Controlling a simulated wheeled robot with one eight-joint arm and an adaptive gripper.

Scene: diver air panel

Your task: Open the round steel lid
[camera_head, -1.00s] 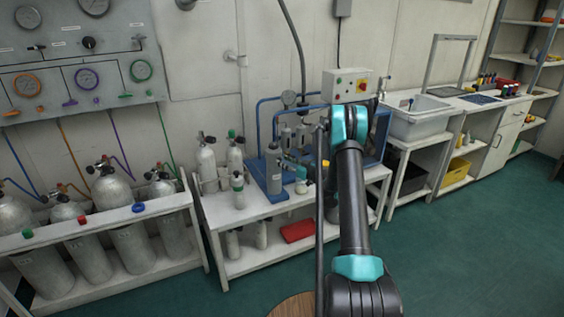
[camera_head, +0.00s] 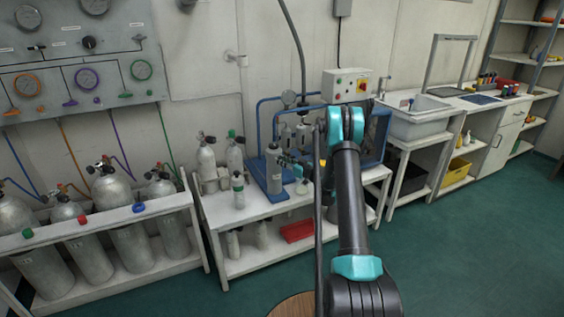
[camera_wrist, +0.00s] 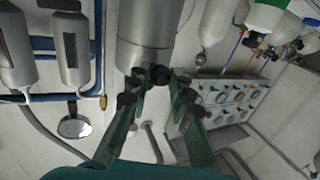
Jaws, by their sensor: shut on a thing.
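A grey steel cylinder (camera_head: 274,172) stands on a blue base on the white bench. In the wrist view, which looks upside down, its body (camera_wrist: 146,22) hangs from the top edge. The round steel lid (camera_wrist: 143,62) appears to be its end cap, facing my fingers. My gripper (camera_wrist: 160,82) has its green fingers drawn together at the lid's edge, around a small dark part. The exact contact is hard to make out. In the head view my gripper (camera_head: 294,164) is small beside the cylinder, partly hidden by my arm.
A red box (camera_head: 298,231) lies on the shelf below. Green floor is clear at right.

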